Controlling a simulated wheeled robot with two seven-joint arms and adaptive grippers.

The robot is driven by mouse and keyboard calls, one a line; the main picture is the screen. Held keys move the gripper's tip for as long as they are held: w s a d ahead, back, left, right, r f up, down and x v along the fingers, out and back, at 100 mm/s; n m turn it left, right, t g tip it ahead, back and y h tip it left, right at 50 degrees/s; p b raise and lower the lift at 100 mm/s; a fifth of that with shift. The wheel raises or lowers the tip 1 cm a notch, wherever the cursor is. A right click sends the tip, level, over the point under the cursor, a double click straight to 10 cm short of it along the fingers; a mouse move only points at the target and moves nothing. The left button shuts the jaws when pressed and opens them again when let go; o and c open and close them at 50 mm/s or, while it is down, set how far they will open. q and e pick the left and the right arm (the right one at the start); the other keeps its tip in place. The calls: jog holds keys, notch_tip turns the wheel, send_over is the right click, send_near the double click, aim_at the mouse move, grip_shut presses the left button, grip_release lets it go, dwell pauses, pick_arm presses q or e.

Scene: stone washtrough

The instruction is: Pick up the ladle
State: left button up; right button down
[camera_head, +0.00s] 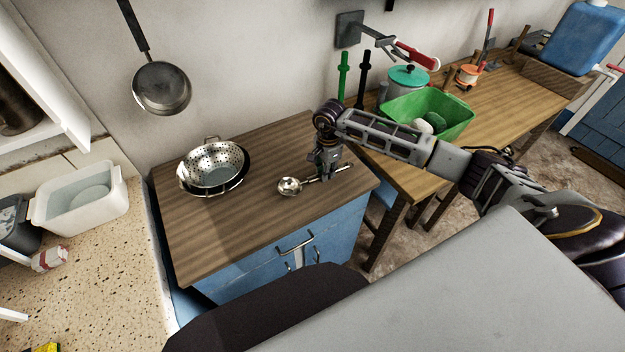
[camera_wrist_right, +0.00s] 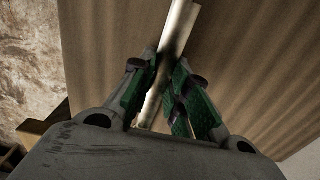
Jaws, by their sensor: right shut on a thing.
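A shiny metal ladle (camera_head: 291,186) lies on or just above the wooden top of the blue cabinet, its bowl to the left and its handle running right. My right gripper (camera_head: 325,178) points down over the handle and is shut on it. In the right wrist view the handle (camera_wrist_right: 177,35) passes between the green-padded fingers of the right gripper (camera_wrist_right: 161,95). Whether the ladle is clear of the wood cannot be told. My left gripper is not in view.
A steel colander (camera_head: 212,165) stands left on the cabinet top (camera_head: 235,220). A green tub (camera_head: 445,115) and a lidded pot (camera_head: 405,85) stand on the wooden bench to the right. A pan (camera_head: 161,88) hangs on the wall. The cabinet's front middle is clear.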

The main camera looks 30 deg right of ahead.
jog(key=shift+r, duration=0.4)
notch_tip(320, 180, up, 8)
jog(key=shift+f+b, duration=0.15)
jog(key=shift+b, duration=0.2)
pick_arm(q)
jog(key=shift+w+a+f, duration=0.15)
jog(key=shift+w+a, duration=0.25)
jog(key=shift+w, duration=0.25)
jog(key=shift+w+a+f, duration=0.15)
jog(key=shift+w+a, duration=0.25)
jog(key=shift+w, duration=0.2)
pick_arm(e)
jog(key=shift+r, duration=0.75)
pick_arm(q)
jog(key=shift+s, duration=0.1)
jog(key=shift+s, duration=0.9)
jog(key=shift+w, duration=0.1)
